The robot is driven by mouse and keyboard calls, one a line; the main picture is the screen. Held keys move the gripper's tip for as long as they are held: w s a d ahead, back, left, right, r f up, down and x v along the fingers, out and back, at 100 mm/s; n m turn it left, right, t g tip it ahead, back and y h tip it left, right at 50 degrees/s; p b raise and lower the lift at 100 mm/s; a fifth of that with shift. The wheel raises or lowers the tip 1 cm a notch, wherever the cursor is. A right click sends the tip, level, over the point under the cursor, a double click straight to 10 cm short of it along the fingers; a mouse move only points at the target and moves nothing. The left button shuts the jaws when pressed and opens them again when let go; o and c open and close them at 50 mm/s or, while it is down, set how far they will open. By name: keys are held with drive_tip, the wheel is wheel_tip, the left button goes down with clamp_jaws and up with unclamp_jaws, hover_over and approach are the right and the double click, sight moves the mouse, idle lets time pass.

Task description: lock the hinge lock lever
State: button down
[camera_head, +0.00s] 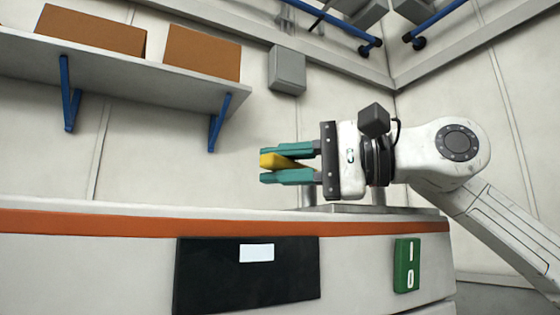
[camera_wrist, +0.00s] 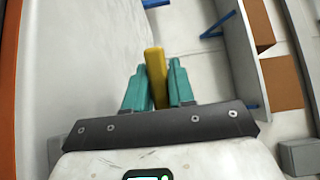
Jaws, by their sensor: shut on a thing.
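The hinge lock lever appears to be the yellow bar (camera_head: 284,161) above the station's top. It also shows in the wrist view (camera_wrist: 156,75), sticking out past the fingertips. My gripper (camera_head: 266,165) has teal fingers, one above and one below the bar in the head view. In the wrist view my gripper (camera_wrist: 158,90) has its fingers on both sides of the yellow bar and is shut on it. The bar's inner end is hidden between the fingers. I cannot tell what the bar is fixed to.
The white station (camera_head: 90,260) with an orange stripe runs below my gripper. Its front carries a black panel (camera_head: 245,285) and a green switch plate (camera_head: 407,265). A wall shelf (camera_head: 120,75) with brown boxes (camera_head: 201,52) is at upper left. A grey box (camera_head: 287,70) is on the wall.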

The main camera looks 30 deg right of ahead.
drive_tip(key=c, duration=1)
unclamp_jaws()
drive_tip(key=shift+c, duration=0.2)
drive_tip(key=shift+d, duration=0.1)
drive_tip(key=b+v, duration=0.2)
drive_tip(key=v, duration=0.8)
drive_tip(key=shift+s+d, duration=0.25)
